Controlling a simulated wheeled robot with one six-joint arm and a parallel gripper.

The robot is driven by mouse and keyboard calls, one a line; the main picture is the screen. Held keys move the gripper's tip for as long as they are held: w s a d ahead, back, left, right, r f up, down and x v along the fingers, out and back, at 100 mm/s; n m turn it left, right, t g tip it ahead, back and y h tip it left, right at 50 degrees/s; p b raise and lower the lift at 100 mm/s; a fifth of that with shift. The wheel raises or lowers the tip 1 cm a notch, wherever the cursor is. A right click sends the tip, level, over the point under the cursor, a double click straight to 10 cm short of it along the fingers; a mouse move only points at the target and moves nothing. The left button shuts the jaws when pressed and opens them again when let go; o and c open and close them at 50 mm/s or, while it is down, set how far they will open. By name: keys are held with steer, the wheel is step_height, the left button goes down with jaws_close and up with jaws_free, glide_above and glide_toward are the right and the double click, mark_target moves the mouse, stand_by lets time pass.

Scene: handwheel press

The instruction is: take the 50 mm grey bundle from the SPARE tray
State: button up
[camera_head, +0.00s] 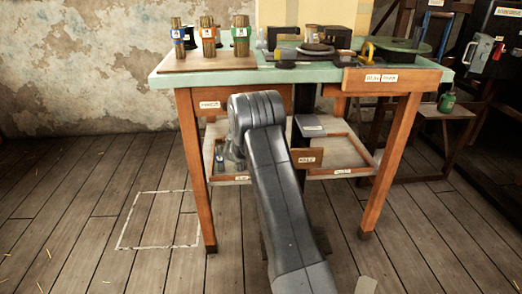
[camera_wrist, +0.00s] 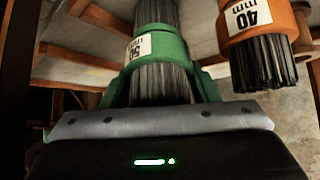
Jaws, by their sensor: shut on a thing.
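In the wrist view, a grey bundle of rods (camera_wrist: 163,85) stands between my jaws. Its green collar (camera_wrist: 168,48) has a white label reading 50 mm, upside down in this view. My gripper (camera_wrist: 155,70) is shut on it. A second grey bundle (camera_wrist: 265,66) with an orange collar marked 40 mm is beside it on the right, apart from my jaws. In the head view, my arm reaches in under the bench, and it hides my gripper and the held bundle. A tray (camera_head: 240,180) is on the low shelf, left of my arm; I cannot read its label.
The green-topped bench (camera_head: 165,73) carries several things, including collared bundles (camera_head: 208,42) at its left. A second low tray (camera_head: 345,170) is right of my arm. Bench legs (camera_head: 192,165) stand at both sides. The floor at the left is clear.

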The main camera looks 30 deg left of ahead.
steer(key=shift+s+t, duration=0.3)
steer(key=shift+t, duration=0.1)
